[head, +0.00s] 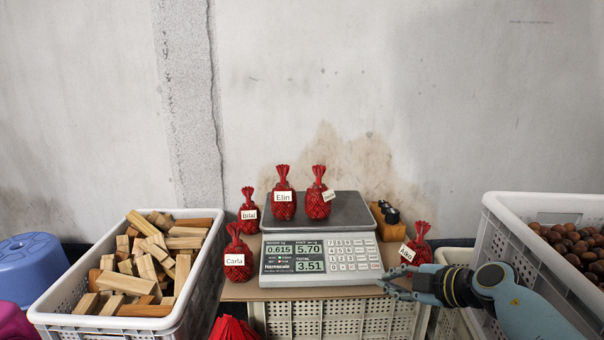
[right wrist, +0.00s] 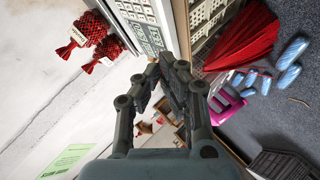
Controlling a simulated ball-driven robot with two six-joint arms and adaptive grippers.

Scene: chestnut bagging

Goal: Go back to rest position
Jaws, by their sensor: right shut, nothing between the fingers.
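My right gripper (head: 392,284) is in front of the scale's right corner in the head view, shut and empty. Its closed fingers also show in the right wrist view (right wrist: 165,85). The scale (head: 320,262) reads 0.615 and 3.51. Bags labelled Bilal (head: 249,218) and Carla (head: 237,262) stand left of the scale. A bag labelled Aiko (head: 420,243) stands right of it, just behind my right gripper. My left gripper is not in view.
A crate of wood blocks (head: 190,318) stands at the left. A crate of chestnuts (head: 500,215) stands at the right, beside my right arm. A dark-topped wooden block (head: 388,222) sits behind the scale. Red folded material (right wrist: 240,45) and blue rolls (right wrist: 262,84) lie below.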

